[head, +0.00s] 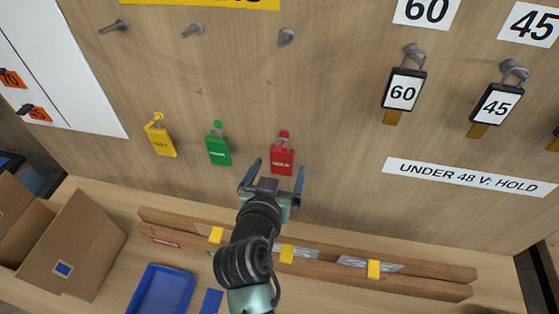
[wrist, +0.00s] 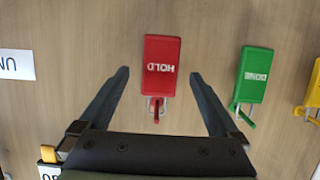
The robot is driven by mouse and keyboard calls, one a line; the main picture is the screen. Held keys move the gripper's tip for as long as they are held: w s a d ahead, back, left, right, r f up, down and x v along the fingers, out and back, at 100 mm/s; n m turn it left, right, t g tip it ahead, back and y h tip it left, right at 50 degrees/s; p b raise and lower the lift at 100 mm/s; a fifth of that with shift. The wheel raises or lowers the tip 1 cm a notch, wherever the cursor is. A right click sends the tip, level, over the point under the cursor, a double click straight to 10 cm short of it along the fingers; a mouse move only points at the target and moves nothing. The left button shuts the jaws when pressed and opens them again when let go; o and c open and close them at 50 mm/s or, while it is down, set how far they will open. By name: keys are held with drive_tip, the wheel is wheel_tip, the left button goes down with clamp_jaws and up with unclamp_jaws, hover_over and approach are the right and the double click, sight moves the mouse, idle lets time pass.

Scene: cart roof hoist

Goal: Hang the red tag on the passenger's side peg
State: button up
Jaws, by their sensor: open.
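The red tag (head: 281,160) hangs from a small hook on the wooden board, right of the green tag. In the wrist view the red tag (wrist: 162,66) reads HOLD upside down. My gripper (head: 278,170) is open at the red tag's lower end. In the wrist view my gripper (wrist: 160,75) has one finger on each side of the tag, with gaps on both sides. Three bare pegs stick out higher up: a left peg (head: 113,26), a middle peg (head: 192,31) and a right peg (head: 286,37). No readable label shows which is the passenger's side peg.
A green tag (head: 218,148) and a yellow tag (head: 160,138) hang left of the red one. Tags 60 (head: 403,91) and 45 (head: 496,104) hang at right. Below are a wooden rail (head: 330,270), a blue tray (head: 162,290) and a cardboard box (head: 75,245).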

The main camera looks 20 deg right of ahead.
drive_tip(key=shift+x, duration=1)
clamp_jaws()
drive_tip(key=shift+r, duration=0.1)
drive_tip(key=shift+r, duration=0.1)
drive_tip(key=shift+r+p, duration=0.2)
drive_tip(key=shift+p, duration=0.15)
drive_tip(key=v, duration=0.3)
drive_tip(key=p+v, duration=0.1)
drive_tip(key=v, duration=0.1)
drive_tip(key=shift+s+f, duration=0.1)
drive_tip(key=shift+f, duration=0.15)
idle(0.6)
